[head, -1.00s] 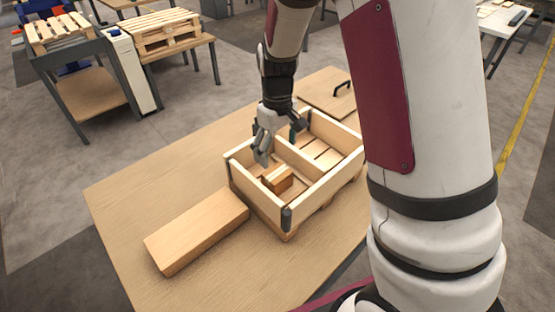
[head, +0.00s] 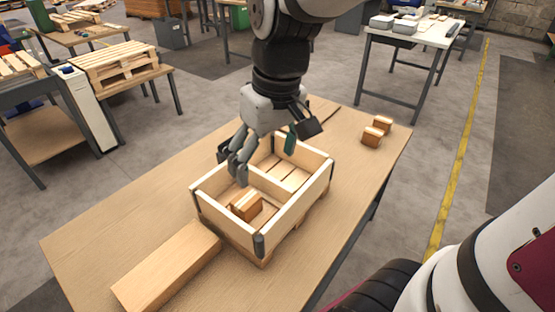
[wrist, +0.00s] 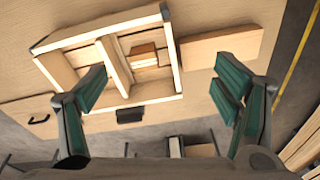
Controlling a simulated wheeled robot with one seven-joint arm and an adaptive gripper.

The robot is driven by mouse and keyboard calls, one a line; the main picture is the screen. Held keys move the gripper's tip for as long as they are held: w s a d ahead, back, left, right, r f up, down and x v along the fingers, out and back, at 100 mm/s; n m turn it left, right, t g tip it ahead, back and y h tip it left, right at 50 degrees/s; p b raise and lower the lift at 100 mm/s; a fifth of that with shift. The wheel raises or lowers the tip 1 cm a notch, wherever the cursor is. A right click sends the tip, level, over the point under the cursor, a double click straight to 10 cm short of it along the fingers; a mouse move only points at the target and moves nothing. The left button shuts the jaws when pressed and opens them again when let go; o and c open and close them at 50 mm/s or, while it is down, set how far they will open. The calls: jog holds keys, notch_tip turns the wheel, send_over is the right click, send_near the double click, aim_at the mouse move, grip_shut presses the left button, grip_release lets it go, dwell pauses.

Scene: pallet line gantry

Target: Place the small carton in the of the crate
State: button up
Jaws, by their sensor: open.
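The small carton (head: 246,205), brown with a pale strip, sits in the near compartment of a wooden crate (head: 290,215) split by a divider. In the wrist view the same carton (wrist: 143,50) lies on the slatted floor of the crate (wrist: 172,52), beside the divider. My gripper (head: 263,158) is open and empty above the crate, its fingers over the divider and far compartment. In the wrist view its green-padded fingers (wrist: 160,78) are wide apart, with nothing between them. The far compartment looks empty, though the gripper partly hides it.
A long wooden block (head: 168,268) lies on the table left of the crate. Two more small cartons (head: 372,137) stand at the table's right end. The table (head: 90,235) is clear at the left. A pallet stand (head: 113,65) and a grey-legged bench (head: 415,38) are beyond.

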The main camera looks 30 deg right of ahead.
jog(key=s+r+m+t, duration=0.1)
jog(key=s+r+m, duration=0.1)
jog(key=s, duration=1.1)
jog(key=shift+s+d+r+h, duration=0.2)
jog(key=shift+d+h, duration=0.1)
jog(key=shift+h, duration=0.1)
